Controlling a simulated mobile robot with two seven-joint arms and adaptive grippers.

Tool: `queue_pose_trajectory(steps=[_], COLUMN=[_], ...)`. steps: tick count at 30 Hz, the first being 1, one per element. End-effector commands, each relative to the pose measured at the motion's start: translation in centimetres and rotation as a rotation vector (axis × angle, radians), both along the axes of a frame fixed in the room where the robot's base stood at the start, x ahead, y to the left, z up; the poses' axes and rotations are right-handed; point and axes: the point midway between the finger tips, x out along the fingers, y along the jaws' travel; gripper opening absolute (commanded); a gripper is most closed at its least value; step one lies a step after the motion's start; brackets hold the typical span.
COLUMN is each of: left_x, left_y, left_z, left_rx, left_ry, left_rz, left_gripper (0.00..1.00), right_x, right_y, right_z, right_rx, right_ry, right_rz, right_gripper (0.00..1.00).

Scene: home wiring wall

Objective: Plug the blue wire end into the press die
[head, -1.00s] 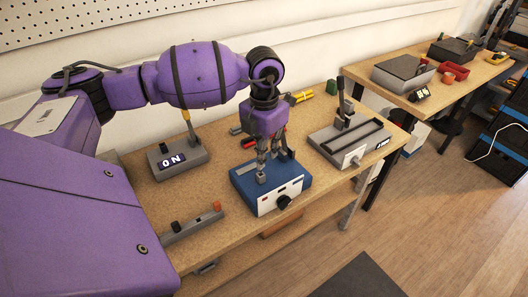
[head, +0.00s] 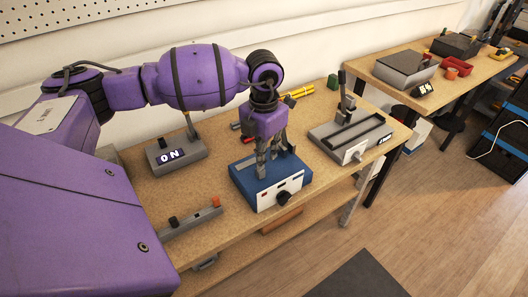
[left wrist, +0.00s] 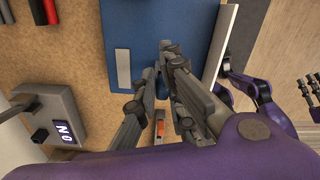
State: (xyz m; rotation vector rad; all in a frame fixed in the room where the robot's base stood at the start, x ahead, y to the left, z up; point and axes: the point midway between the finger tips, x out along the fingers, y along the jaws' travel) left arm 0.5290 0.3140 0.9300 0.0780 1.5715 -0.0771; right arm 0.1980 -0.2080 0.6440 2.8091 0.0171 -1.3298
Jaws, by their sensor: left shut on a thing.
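My left gripper (head: 263,172) points down over the blue box (head: 300,181), which has a white front with a dark knob (head: 284,197). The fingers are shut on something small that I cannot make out. In the left wrist view the fingers (left wrist: 162,72) stand over the lower edge of the blue box (left wrist: 150,30). No blue wire is recognisable in either view. A grey lever device (head: 345,130), possibly the press, stands to the right of the blue box. Purple and dark parts, perhaps of my right gripper (left wrist: 312,92), show at the right edge of the left wrist view.
A grey switch box (head: 177,158) reading ON stands to the left. A grey bar with an orange post (head: 217,203) lies near the front edge of the workbench (head: 222,232). Yellow sticks (head: 299,92) lie at the back. A second table (head: 455,75) stands farther right.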

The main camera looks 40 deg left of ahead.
Motion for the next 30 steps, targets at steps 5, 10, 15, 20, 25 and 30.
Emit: queue_pose_trajectory(steps=[5,10,15,20,25,30], left_x=[0.0,0.0,0.0,0.0,0.0,0.1], left_y=[0.0,0.0,0.0,0.0,0.0,0.0], left_z=[-0.5,-1.0,-1.0,-1.0,-1.0,0.0], left_rx=[0.000,0.000,0.000,0.000,0.000,0.001], left_ry=[0.001,0.000,-0.001,-0.001,-0.001,-0.002], left_rz=[0.000,0.000,0.000,0.000,0.000,0.000], left_gripper=[0.00,0.00,0.21,0.31,0.31,0.31], right_x=[-0.7,-0.9,-0.7,-0.2,0.1,-0.3], right_y=[-0.1,-0.1,-0.1,0.0,0.1,0.0], right_z=[-0.4,-0.7,-0.7,-0.6,-0.5,-0.6], right_rx=[-0.001,-0.001,-0.001,0.001,0.000,0.000], right_ry=[0.012,0.016,0.015,0.007,0.002,0.009], right_rz=[-0.002,-0.002,-0.002,0.000,0.003,0.001], right_gripper=[0.31,0.31,0.31,0.31,0.31,0.31])
